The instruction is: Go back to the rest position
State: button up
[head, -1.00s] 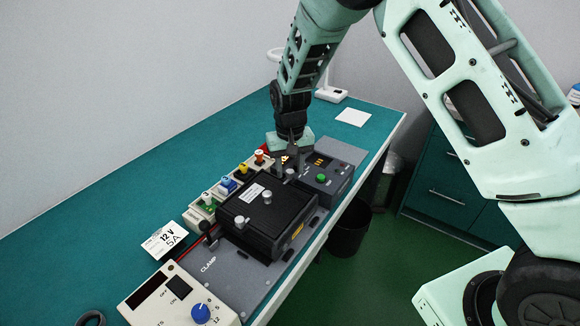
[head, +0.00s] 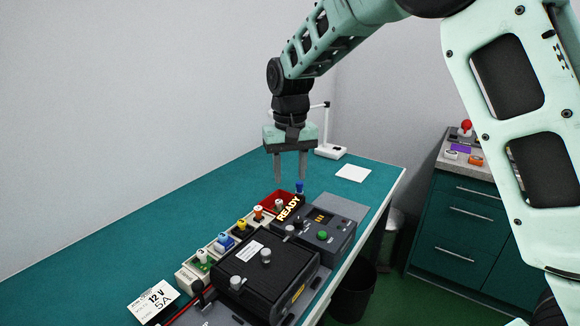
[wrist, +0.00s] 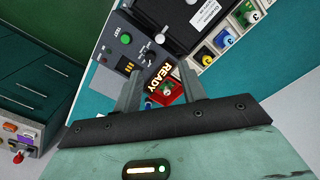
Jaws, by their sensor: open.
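My gripper (head: 290,166) is open and empty, pointing down in the air above the far end of the equipment on the bench. In the wrist view its two fingers (wrist: 165,90) stand apart, with a red tray (wrist: 168,90) and a glowing READY sign (wrist: 159,79) showing between and beyond them. The READY sign (head: 288,208) also shows in the head view, beside the red tray (head: 272,200), below the fingers. Nothing touches the fingers.
A black box (head: 285,262) with silver knobs and a grey control unit (head: 327,238) with a green button stand on the teal bench (head: 120,250). Coloured terminals (head: 224,243) line the left. A lamp (head: 331,150) stands behind. A drawer cabinet (head: 455,215) is at right.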

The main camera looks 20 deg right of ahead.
jog(key=shift+r, duration=0.95)
jog(key=s+a+n+y, duration=0.15)
jog(key=s+a, duration=0.25)
jog(key=s, duration=0.5)
jog(key=s+a+n, duration=0.3)
jog(key=s+a, duration=0.1)
jog(key=s, duration=0.5)
jog(key=s+f+n, duration=0.2)
jog(key=s, duration=0.5)
jog(key=s+d+f+n, duration=0.1)
jog(key=s+f+n, duration=0.1)
jog(key=s, duration=0.6)
jog(key=shift+s+d+f+h, duration=0.2)
jog(key=shift+s+d+h, duration=0.1)
jog(key=shift+h, duration=0.15)
